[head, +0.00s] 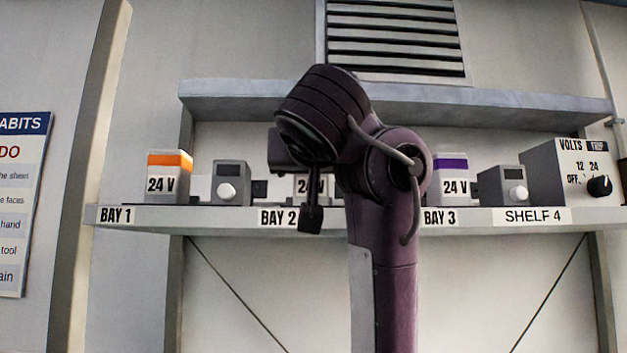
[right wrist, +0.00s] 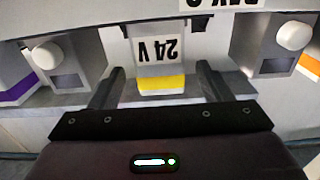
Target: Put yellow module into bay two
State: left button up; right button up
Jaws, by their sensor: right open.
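The yellow module, a grey box with a yellow band and a "24 V" label, stands at the bay two place in the right wrist view (right wrist: 160,68), which is upside down. In the head view its "24 V" label (head: 301,186) shows partly, above the BAY 2 label (head: 277,218); my arm hides the rest. My right gripper (right wrist: 160,82) is open, with one finger on each side of the module. In the head view the right gripper (head: 311,208) is in front of bay two. Whether the module is fully seated I cannot tell. My left gripper is out of view.
An orange-banded module (head: 170,178) stands at bay one and a purple-banded module (head: 450,180) at bay three. Grey boxes with white knobs (head: 231,183) (head: 502,186) stand beside them. A volts meter box (head: 573,172) is at the right. An upper ledge (head: 520,105) runs above.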

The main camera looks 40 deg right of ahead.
jog(key=b+v, duration=0.3)
jog(key=v, duration=0.2)
jog(key=shift+s+b, duration=0.2)
jog(key=shift+b, duration=0.1)
jog(key=shift+a, duration=0.15)
